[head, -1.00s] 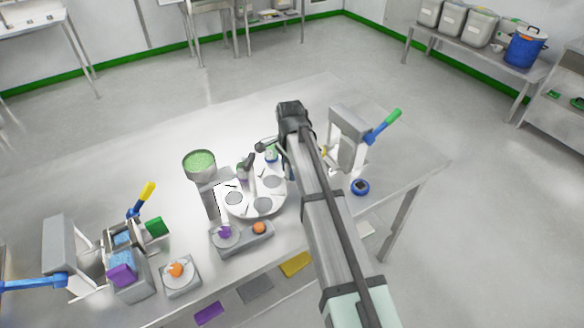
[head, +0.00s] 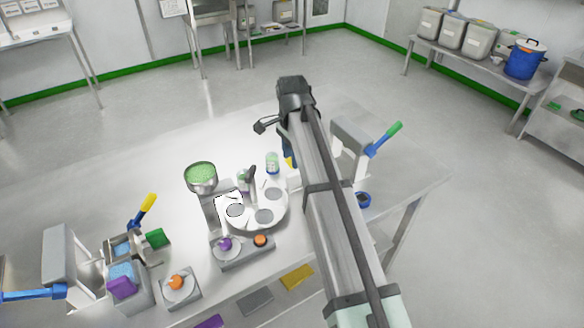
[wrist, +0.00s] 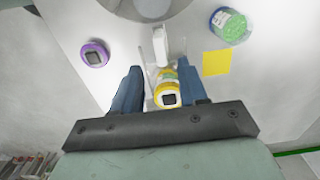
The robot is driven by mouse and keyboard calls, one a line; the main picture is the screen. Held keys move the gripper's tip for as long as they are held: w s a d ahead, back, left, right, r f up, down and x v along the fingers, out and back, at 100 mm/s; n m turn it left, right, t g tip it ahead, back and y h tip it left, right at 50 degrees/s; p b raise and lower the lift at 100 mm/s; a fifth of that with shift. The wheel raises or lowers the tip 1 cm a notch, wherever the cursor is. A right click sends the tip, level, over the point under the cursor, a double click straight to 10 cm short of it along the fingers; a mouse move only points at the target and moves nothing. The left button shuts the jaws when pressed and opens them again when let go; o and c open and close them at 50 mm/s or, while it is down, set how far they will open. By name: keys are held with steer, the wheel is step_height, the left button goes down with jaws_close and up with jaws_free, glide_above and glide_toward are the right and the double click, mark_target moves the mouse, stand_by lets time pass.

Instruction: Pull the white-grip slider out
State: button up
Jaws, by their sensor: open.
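In the wrist view, a white block (wrist: 159,47), which looks like the white grip, stands at a narrow clear channel on the bench, just beyond my fingertips. My gripper (wrist: 159,66) is open, with its blue fingers apart on either side of the channel. A yellow-ringed round part with a dark square face (wrist: 167,94) shows between the fingers, nearer the palm. In the head view a small white piece (head: 294,179) shows beside my arm, which hides most of the slider. I cannot tell whether the fingers touch anything.
A green-filled jar (wrist: 229,25) and a yellow square (wrist: 217,63) lie right of the channel, a purple-ringed part (wrist: 94,53) left. In the head view, a white round plate (head: 265,216) stands left of my arm, a green-handled press (head: 350,140) right.

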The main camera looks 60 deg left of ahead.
steer(key=shift+r, duration=1.7)
